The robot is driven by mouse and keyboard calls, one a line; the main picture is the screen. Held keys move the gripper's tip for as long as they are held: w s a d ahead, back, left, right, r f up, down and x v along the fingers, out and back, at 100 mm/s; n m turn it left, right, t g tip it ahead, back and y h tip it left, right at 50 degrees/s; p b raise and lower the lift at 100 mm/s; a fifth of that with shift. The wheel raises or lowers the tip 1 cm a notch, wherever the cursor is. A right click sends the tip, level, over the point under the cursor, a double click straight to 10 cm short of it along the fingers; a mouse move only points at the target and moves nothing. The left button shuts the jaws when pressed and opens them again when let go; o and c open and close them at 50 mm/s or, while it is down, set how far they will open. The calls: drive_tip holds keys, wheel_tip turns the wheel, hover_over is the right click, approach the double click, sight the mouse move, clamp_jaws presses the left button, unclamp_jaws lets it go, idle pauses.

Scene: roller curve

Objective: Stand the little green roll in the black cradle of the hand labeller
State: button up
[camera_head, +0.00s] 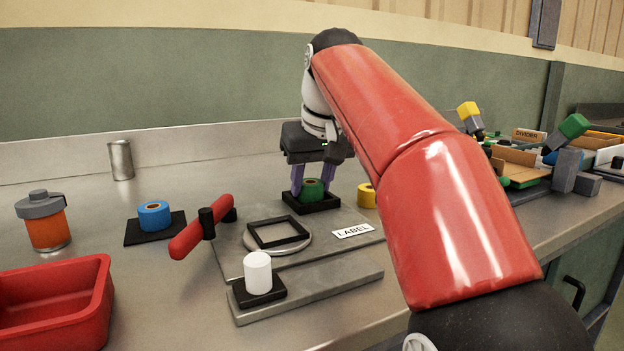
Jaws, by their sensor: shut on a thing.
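The little green roll (312,189) is upright, with a tan core showing on top. My gripper (312,191) reaches down from above, its purple fingers on the left and right of the roll, shut on it. The roll is at a small black square tray (323,206) at the plate's back edge; I cannot tell whether it rests in it or hangs just above. The labeller seems to be the grey plate (345,250) with a LABEL tag and a red handle (202,227). An empty black square frame (278,232) lies over a pale disc on the plate.
A white cylinder (258,273) stands on a black pad at the front bar. A blue roll (154,214) sits on a black mat. A yellow roll (367,195) is close right of my gripper. An orange jar (45,220), metal can (121,159) and red bin (55,305) are left.

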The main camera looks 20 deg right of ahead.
drive_tip(key=shift+f, duration=0.8)
drive_tip(key=o, duration=0.8)
drive_tip(key=shift+c, duration=0.7)
drive_tip(key=shift+o, duration=1.1)
drive_tip(key=shift+r+p, duration=1.15)
drive_tip(key=shift+r, duration=0.1)
drive_tip(key=shift+r+p, duration=0.8)
drive_tip(key=shift+r, duration=2.75)
